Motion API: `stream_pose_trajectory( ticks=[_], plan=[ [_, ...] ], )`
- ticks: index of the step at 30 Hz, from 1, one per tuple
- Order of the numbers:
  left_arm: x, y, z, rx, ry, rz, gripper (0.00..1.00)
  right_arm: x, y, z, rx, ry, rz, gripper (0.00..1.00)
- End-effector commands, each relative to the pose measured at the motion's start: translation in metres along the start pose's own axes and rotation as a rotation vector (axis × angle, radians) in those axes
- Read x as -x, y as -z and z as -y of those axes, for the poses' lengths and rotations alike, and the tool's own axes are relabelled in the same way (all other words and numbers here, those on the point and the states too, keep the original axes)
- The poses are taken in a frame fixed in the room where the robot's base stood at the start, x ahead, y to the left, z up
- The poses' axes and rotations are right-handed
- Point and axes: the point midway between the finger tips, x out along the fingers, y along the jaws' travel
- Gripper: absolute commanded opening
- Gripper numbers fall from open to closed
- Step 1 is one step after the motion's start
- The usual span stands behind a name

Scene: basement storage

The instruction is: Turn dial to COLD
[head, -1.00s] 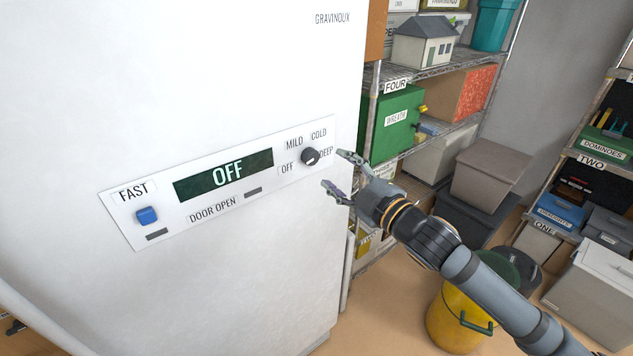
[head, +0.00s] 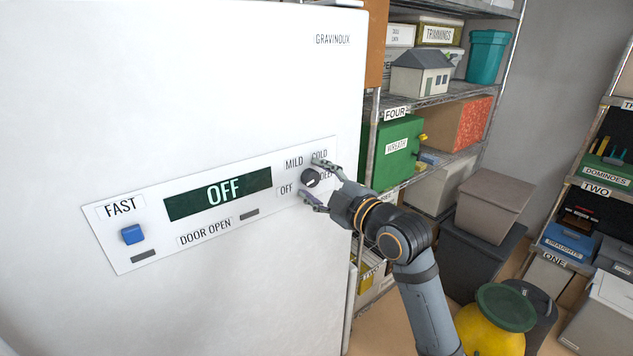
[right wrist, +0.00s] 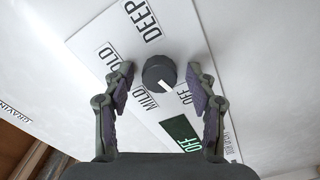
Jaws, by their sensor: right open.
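The dial (head: 310,178) is a dark round knob on the white control panel (head: 230,236), with OFF, MILD, COLD and DEEP printed around it. The display (head: 220,193) reads OFF. In the right wrist view the dial (right wrist: 160,73) has a white pointer mark turned toward the OFF label (right wrist: 182,97). My right gripper (head: 314,181) is open, with its fingers on either side of the dial and a visible gap to each. My left gripper is not in view.
A blue button (head: 134,234) sits at the panel's left end under FAST. The white appliance (head: 190,80) fills the left side. A wire shelf with a green box (head: 397,150) stands to its right.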

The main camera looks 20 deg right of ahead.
Motion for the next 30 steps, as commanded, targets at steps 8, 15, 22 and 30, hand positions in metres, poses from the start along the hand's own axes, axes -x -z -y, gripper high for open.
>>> stream_pose_trajectory(
  ticks=[8,15,22,30],
  plan=[
    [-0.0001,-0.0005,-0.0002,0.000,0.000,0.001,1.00,0.0001,-0.0002,0.0000,0.000,-0.001,0.000,0.44],
    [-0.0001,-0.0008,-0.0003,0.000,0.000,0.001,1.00,0.0002,-0.0003,0.0000,-0.001,0.000,0.000,0.11],
    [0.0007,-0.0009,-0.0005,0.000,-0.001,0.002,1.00,0.0002,-0.0002,-0.0001,-0.009,0.000,0.001,0.03],
    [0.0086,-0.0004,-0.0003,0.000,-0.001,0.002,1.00,0.0000,0.0005,-0.0012,-0.110,0.001,0.001,0.03]
  ],
)
